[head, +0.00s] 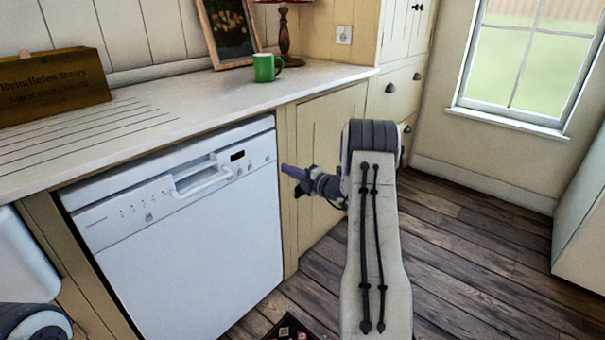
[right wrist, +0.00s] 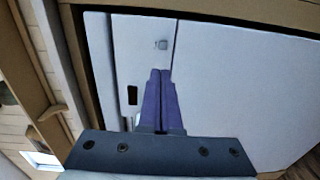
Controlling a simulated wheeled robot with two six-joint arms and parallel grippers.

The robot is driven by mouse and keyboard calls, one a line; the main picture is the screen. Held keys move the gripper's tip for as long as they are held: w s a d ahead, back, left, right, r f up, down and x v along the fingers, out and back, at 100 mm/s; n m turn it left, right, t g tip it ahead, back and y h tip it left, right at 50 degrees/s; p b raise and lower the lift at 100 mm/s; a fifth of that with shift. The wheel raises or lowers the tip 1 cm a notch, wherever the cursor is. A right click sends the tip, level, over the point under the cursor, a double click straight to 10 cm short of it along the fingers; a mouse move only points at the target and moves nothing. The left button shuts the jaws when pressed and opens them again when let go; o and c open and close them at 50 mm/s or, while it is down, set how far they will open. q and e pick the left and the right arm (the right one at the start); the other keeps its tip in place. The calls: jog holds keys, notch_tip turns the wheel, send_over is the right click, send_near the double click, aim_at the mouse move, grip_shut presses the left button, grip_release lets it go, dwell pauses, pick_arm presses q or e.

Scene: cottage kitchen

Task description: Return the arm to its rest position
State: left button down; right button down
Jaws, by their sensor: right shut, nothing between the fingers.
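My right arm reaches forward in the middle of the head view, and its gripper (head: 285,170) points left, in front of the dishwasher's right edge. In the right wrist view the two purple fingers (right wrist: 160,75) lie together with nothing between them, so the gripper is shut and empty. Behind them is the white dishwasher front. Part of my left arm shows at the lower left corner of the head view, but its gripper is not in view.
The white dishwasher (head: 190,250) is closed under the counter (head: 200,105). On the counter stand a green mug (head: 264,68), a wooden box (head: 50,86), a picture frame (head: 228,35) and a lamp base (head: 284,40). Wooden floor (head: 470,260) is clear on the right.

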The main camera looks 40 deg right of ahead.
jog(key=a+v, duration=0.1)
jog(key=v, duration=0.4)
jog(key=a+r+n+g+y, duration=0.3)
jog(key=a+n+g+y, duration=0.35)
jog(key=a+n, duration=1)
jog(key=s+a+n+g+y, duration=0.1)
jog(key=s+a+n+g, duration=0.35)
jog(key=a, duration=0.55)
jog(key=s+a+n+g+y, duration=0.1)
jog(key=s+a+n+g, duration=0.3)
jog(key=a, duration=0.7)
jog(key=s+a+n+g+h, duration=0.2)
jog(key=s+a+n+h, duration=0.15)
jog(key=s+n, duration=0.45)
jog(key=s+a+n+g+h, duration=0.2)
jog(key=s+a+n, duration=0.3)
jog(key=s, duration=0.5)
jog(key=s+d+n+t+h, duration=0.1)
jog(key=s+d+n+h, duration=0.3)
jog(key=n, duration=0.6)
jog(key=s+n+t+h, duration=0.1)
jog(key=s+n, duration=0.6)
jog(key=n, duration=0.3)
notch_tip(320, 180, up, 27)
jog(key=n+p, duration=0.1)
jog(key=p, duration=2.7)
jog(key=shift+d+r+h, duration=0.2)
jog(key=shift+d+h, duration=0.05)
jog(key=shift+h, duration=0.05)
